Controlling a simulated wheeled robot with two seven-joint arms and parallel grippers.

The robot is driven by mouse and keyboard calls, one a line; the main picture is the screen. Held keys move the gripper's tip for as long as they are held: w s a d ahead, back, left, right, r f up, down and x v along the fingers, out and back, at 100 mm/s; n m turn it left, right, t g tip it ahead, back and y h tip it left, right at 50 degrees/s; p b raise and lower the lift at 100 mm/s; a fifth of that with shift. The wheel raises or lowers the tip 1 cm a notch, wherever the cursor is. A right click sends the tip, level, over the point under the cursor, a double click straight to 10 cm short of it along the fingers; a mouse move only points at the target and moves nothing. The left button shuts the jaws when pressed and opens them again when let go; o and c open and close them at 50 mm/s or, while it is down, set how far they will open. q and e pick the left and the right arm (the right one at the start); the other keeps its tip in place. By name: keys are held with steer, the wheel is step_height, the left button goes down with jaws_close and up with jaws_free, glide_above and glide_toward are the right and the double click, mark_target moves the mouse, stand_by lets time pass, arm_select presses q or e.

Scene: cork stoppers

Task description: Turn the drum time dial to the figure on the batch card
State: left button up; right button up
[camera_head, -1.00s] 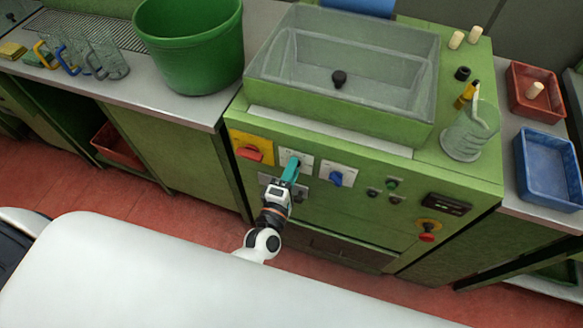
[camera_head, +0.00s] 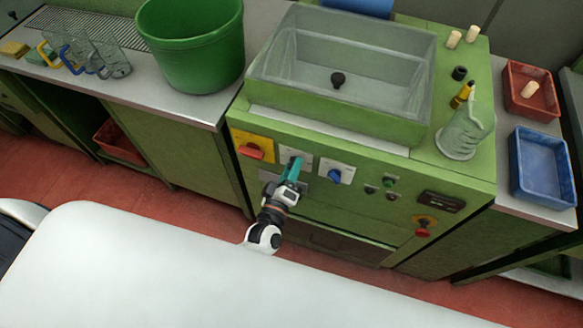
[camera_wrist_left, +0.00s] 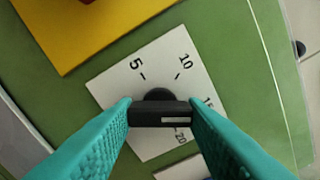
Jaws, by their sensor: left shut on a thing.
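The time dial is a black knob (camera_wrist_left: 158,112) on a square white plate (camera_wrist_left: 108,84) with figures 5, 10, 15 and 20. A white line on the knob points right in the left wrist view, roughly towards 15; part of the scale near 15 and 20 is hidden by a finger. My left gripper (camera_head: 291,170), with teal fingers, is shut on the knob, one finger on each side (camera_wrist_left: 160,116). In the head view the fingers cover most of the knob. I cannot make out a batch card. My right gripper is not in view.
Beside the dial are a red switch on a yellow plate (camera_head: 240,137) and a blue knob (camera_head: 334,176). Small buttons, a dark display (camera_head: 441,201) and a red stop button (camera_head: 422,232) sit further right. A glass jug (camera_head: 466,132) stands on the machine top.

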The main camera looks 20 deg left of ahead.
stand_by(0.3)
arm_select(q)
steer(key=o, duration=1)
steer(key=shift+s, duration=0.1)
steer(key=s+b, duration=0.2)
steer(key=s, duration=1)
steer(key=shift+a, duration=0.15)
